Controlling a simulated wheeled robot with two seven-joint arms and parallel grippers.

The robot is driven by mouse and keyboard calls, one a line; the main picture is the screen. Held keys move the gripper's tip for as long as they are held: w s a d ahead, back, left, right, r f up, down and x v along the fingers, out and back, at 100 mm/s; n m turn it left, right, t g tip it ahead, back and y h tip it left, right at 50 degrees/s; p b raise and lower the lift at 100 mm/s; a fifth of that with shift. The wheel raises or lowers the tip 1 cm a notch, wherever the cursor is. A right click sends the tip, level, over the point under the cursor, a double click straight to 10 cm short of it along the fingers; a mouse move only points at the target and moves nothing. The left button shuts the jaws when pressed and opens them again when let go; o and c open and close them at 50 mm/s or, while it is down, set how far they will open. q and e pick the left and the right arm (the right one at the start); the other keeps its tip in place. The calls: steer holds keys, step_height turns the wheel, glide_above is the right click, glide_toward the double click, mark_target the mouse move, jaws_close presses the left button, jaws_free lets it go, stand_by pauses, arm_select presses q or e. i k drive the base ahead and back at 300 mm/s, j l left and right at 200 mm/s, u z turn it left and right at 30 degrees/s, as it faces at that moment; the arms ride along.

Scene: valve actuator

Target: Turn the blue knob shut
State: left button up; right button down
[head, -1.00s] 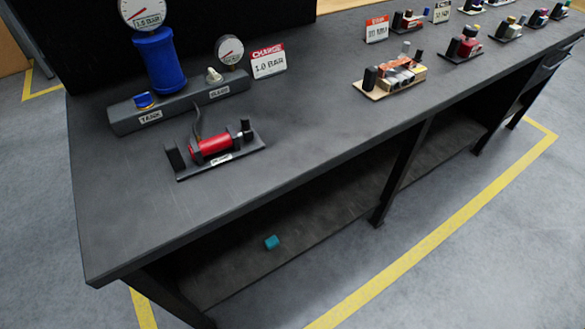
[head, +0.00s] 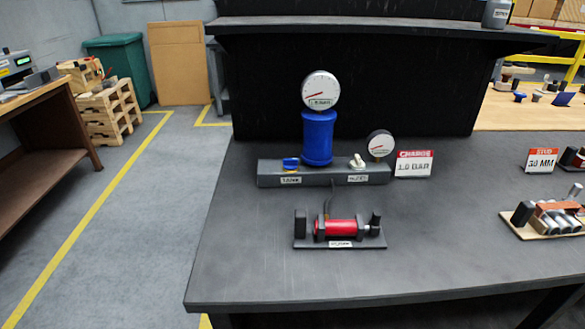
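The blue knob (head: 291,163) sits at the left end of a dark grey manifold block (head: 325,176) on the workbench, above a label that seems to read TANK. A blue cylinder (head: 318,138) with a round gauge (head: 320,90) on top stands behind the block's middle. A white knob (head: 357,161) is on the block's right part, with a smaller gauge (head: 380,144) beside it. A red cylinder on a dark base (head: 341,229) lies in front, with a thin hose rising towards the block. Neither of my grippers is in view.
The dark workbench (head: 240,265) has free room left of and in front of the block. A CHARGE 1.0 BAR card (head: 413,163) stands to the right. A wooden fixture (head: 545,222) sits further right. Open floor (head: 130,240) lies left of the bench.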

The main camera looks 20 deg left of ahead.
mark_target(289, 163)
steer(key=j+u, duration=0.65)
steer(key=u, duration=0.2)
steer(key=j+u, duration=0.4)
steer(key=i+j+u, duration=0.1)
steer(key=j+u, duration=0.15)
steer(key=u, duration=0.2)
steer(key=i+j+u, duration=0.7)
steer(key=i+l+z, duration=0.2)
steer(key=i+z, duration=0.15)
steer(key=z, duration=0.15)
steer(key=i+l+z, duration=0.1)
steer(key=i+z, duration=0.65)
steer(key=z, duration=0.2)
steer(key=i+z, duration=0.25)
steer(key=i, duration=0.4)
steer(key=i+j+z, duration=0.2)
steer(key=i, duration=0.5)
steer(key=i+z, duration=0.2)
steer(key=z, duration=0.2)
steer(key=i+z, duration=0.15)
steer(key=z, duration=0.25)
steer(key=i+j+z, duration=0.1)
steer(key=z, duration=0.25)
steer(key=i+j+z, duration=0.2)
steer(key=z, duration=0.2)
steer(key=i, duration=0.05)
